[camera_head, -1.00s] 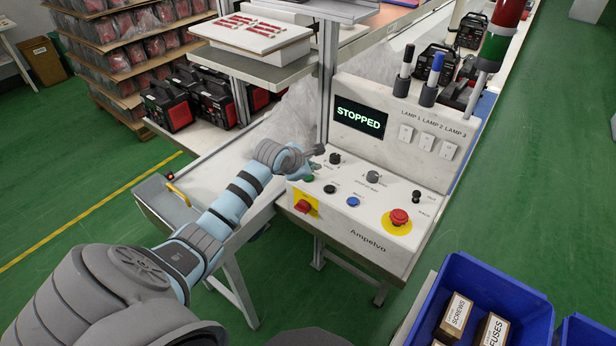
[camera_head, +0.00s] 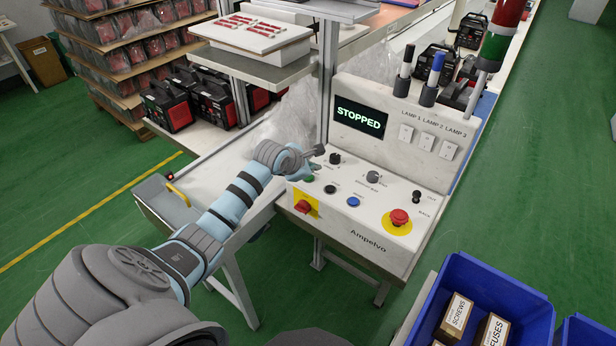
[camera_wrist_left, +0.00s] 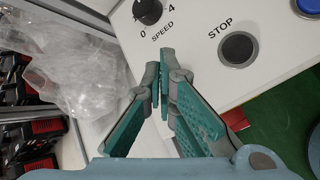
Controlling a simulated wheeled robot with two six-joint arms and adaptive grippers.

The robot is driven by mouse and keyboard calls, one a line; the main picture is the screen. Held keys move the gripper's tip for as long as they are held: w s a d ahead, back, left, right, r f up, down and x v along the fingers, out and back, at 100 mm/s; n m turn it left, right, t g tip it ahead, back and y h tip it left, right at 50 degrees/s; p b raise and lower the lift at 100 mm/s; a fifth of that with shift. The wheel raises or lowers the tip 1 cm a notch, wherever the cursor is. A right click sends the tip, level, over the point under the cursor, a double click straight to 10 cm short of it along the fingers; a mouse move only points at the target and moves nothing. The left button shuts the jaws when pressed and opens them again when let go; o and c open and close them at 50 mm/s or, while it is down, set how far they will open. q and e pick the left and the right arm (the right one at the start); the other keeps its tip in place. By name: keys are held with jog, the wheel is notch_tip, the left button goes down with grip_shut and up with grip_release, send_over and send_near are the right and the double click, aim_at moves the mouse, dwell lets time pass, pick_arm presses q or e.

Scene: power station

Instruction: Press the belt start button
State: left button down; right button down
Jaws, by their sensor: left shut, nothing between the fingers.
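The control panel (camera_head: 360,208) is white and sloped, with a dark screen (camera_head: 360,118) reading STOPPED in green. A green button (camera_head: 309,178) shows at its left side, just below my left gripper (camera_head: 314,167). In the left wrist view the closed teal fingers (camera_wrist_left: 161,72) point at the panel between the SPEED knob (camera_wrist_left: 148,11) and the black STOP button (camera_wrist_left: 238,48). The green button is not visible there. I cannot tell whether the fingertips touch the panel. The left gripper is shut and empty. My right gripper is not in view.
On the panel are a red switch on yellow (camera_head: 304,206), a blue button (camera_head: 353,201) and a red mushroom button (camera_head: 399,217). A metal post (camera_head: 326,90) stands behind the gripper. Blue bins (camera_head: 490,290) sit at lower right. Green floor lies open at right.

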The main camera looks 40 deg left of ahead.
aim_at(311, 178)
pick_arm(q)
jog(key=shift+f, duration=0.35)
jog(key=shift+f+b, duration=0.4)
jog(key=shift+b, duration=0.15)
dwell(0.3)
jog(key=shift+r, duration=0.15)
jog(key=shift+r+p, duration=0.6)
jog(key=shift+r, duration=0.05)
notch_tip(311, 178, up, 5)
jog(key=p, duration=0.4)
jog(key=shift+r, duration=0.1)
dwell(0.3)
dwell(0.4)
